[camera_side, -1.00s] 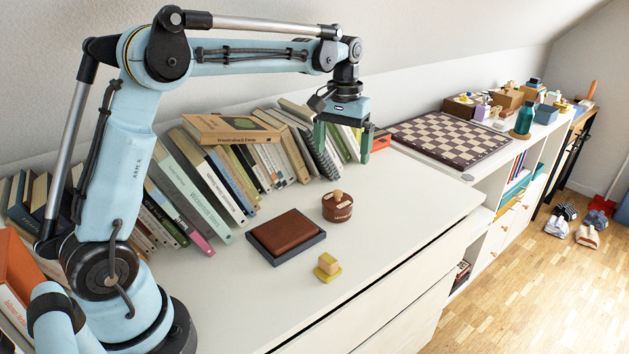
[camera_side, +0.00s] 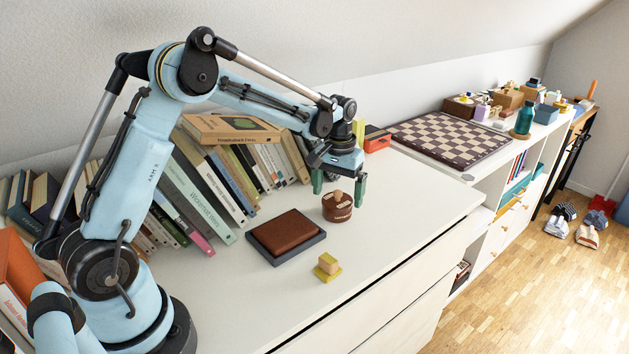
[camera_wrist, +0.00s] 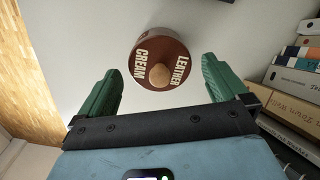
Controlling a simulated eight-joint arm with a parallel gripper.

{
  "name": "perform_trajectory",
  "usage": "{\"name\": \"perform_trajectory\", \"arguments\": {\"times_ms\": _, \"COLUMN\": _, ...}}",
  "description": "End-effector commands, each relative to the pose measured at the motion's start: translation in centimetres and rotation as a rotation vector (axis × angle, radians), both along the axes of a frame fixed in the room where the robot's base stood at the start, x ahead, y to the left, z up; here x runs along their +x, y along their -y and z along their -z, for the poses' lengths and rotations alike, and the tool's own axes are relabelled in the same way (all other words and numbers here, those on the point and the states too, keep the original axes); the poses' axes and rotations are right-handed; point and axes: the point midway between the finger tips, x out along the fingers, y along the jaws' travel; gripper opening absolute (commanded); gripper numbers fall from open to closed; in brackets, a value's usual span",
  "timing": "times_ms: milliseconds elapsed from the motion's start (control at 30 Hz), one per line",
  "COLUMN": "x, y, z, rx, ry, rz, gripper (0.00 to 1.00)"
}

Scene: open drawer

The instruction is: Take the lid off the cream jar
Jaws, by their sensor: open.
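The cream jar (camera_side: 337,212) is a small round brown pot standing upright on the white cabinet top. Its brown lid (camera_side: 337,199) is on it and has a wooden knob. In the wrist view the lid (camera_wrist: 160,61) reads "LEATHER CREAM", with the knob (camera_wrist: 160,75) in its middle. My gripper (camera_side: 339,191) is open, with green fingers pointing down, low near the jar and lid. In the wrist view my gripper (camera_wrist: 160,84) has a finger on either side, and the jar lies between and slightly beyond the fingertips. No contact shows.
A dark tray (camera_side: 266,253) with a brown pad (camera_side: 291,236) lies left of the jar. A yellow block with a wooden grip (camera_side: 327,268) stands in front. Leaning books (camera_side: 195,185) line the wall. The white top right of the jar is free.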

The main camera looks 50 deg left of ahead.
Motion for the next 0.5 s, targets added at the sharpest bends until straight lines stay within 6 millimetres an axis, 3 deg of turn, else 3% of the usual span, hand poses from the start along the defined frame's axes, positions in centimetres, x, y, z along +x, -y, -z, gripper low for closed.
{"name": "perform_trajectory", "arguments": {"times_ms": 233, "x": 0.01, "y": 0.02, "z": 0.26, "rx": 0.0, "ry": 0.0, "rz": 0.0, "gripper": 1.0}}
{"name": "perform_trajectory", "arguments": {"times_ms": 500, "x": -0.01, "y": 0.01, "z": 0.22, "rx": 0.0, "ry": 0.0, "rz": 0.0, "gripper": 0.6}}
